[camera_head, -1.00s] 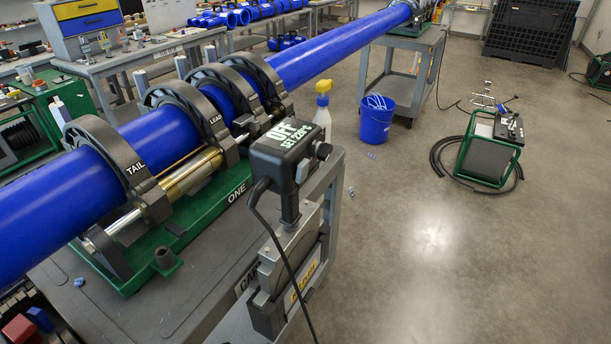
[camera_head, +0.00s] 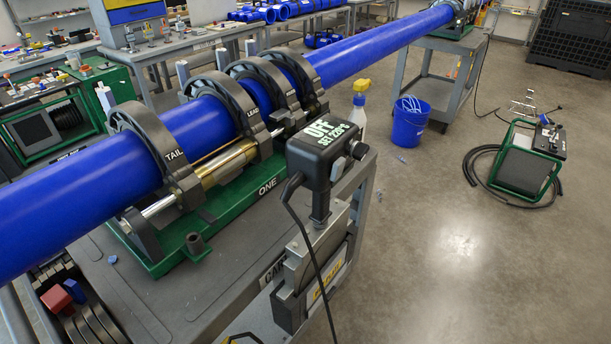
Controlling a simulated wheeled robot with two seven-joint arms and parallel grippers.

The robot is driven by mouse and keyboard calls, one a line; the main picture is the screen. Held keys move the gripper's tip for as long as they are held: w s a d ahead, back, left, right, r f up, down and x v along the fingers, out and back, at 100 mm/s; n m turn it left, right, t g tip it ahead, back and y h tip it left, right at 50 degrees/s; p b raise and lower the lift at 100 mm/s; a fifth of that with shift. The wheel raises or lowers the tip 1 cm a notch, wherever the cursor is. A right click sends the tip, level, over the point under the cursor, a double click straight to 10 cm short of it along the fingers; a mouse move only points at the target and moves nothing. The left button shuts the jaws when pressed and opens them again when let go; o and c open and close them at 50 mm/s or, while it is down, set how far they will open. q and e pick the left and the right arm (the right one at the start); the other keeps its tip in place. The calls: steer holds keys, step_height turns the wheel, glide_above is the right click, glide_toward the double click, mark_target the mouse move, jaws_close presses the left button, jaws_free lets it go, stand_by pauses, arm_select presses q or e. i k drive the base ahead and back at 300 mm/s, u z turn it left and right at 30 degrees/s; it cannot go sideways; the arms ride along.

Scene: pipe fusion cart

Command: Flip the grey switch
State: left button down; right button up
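The black heater control box (camera_head: 321,152) stands upright at the right edge of the cart, with "OFF" and "SET 220°C" on its top. A dark round knob (camera_head: 359,150) sticks out of its right side. Below the box is a grey heater holder (camera_head: 316,262) with a yellow label, hung on the cart's side. A black cable runs from the box's left side down across the holder. Neither of my grippers is in view.
A long blue pipe (camera_head: 105,185) runs through black clamps (camera_head: 153,150) on a green base marked "ONE" on the grey cart (camera_head: 150,300). A spray bottle (camera_head: 358,118) stands behind the box.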

mark_target(337, 171)
steer(key=u, duration=0.1)
steer(key=k, duration=0.75)
steer(key=z, duration=0.85)
steer(key=i, duration=0.5)
